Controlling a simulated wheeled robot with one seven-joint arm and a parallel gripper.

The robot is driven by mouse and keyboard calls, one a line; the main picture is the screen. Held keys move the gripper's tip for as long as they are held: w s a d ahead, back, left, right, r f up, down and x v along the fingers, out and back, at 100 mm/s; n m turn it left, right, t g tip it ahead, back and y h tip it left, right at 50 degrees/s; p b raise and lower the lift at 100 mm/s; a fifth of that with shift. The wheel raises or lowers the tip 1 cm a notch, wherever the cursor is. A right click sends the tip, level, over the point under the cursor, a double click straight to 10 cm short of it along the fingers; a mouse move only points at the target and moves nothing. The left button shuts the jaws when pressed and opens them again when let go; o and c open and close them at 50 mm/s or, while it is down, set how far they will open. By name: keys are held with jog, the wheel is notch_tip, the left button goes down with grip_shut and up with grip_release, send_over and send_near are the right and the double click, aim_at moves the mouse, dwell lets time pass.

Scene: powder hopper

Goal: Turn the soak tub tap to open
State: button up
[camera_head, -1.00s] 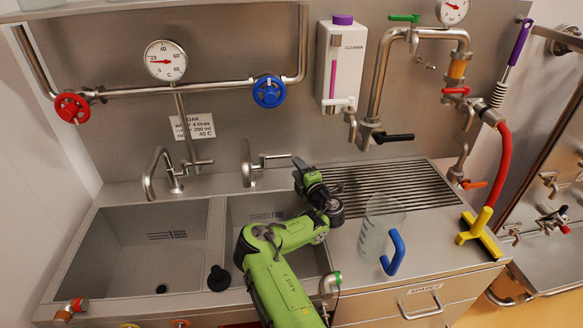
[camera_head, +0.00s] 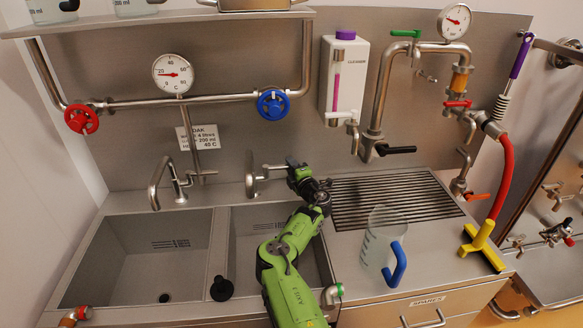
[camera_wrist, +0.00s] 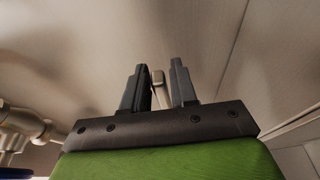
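Two steel taps stand behind the two sink tubs. The right tap (camera_head: 251,178) has a spout over the right tub (camera_head: 240,262) and a lever (camera_head: 274,167) pointing right. My gripper (camera_head: 291,164) is at the lever's right end. In the wrist view the fingers (camera_wrist: 159,68) are apart, and a small pale bar end (camera_wrist: 158,77), apparently the lever, shows between them with slight gaps. The left tap (camera_head: 177,186) stands over the left tub (camera_head: 72,295), with its own lever (camera_head: 203,173). A partly readable sign (camera_head: 199,137) mentioning a soak hangs above it.
A red handwheel (camera_head: 82,119) and a blue handwheel (camera_head: 273,104) sit on the pipe above, with a dial (camera_head: 173,73). A cleaner dispenser (camera_head: 344,78), a drain grid (camera_head: 390,198) and a clear jug with blue handle (camera_head: 398,265) are to the right.

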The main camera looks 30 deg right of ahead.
aim_at(287, 169)
jog(key=c, duration=0.4)
jog(key=shift+s+a+p, duration=0.6)
jog(key=shift+s+p, duration=0.05)
jog(key=shift+s, duration=0.25)
jog(key=shift+s+a+p, duration=0.4)
jog(key=shift+s+a, duration=0.35)
jog(key=shift+a, duration=0.05)
